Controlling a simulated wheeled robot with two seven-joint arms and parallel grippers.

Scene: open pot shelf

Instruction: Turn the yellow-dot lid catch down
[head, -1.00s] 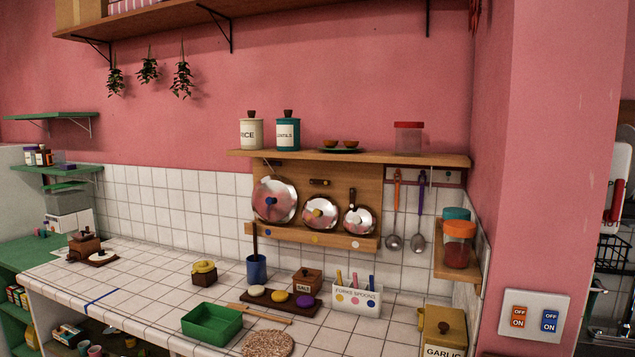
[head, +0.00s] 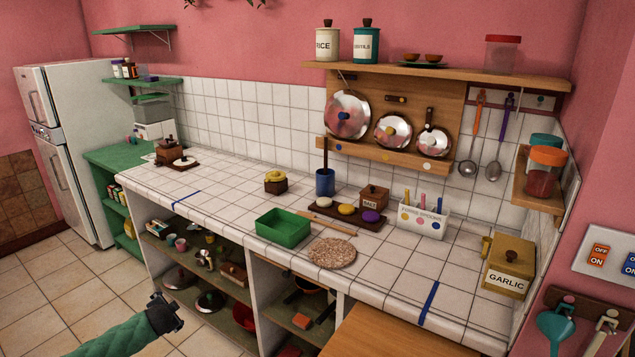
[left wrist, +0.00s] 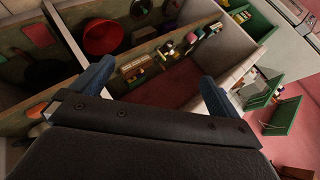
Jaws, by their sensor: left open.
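A wooden rack board (head: 452,98) on the back wall holds three shiny round lids side by side. The middle lid (head: 393,132) has a yellow knob, and a yellow dot (head: 383,158) is on the rail below it. A small wooden catch (head: 396,98) lies level just above this lid, clear of its rim. The right lid (head: 434,142) has an upright catch (head: 430,117) over its top edge. The left lid (head: 347,115) has a blue knob. My left gripper (head: 165,310) is low in front of the counter, far from the rack. Its fingers stand apart, empty, in the left wrist view (left wrist: 155,85).
The tiled counter (head: 235,190) lies between my left gripper and the rack. On it are a green tray (head: 283,228), a blue pot (head: 325,182), a salt box (head: 374,197) and a spoon holder (head: 423,219). A shelf (head: 440,74) overhangs the lids.

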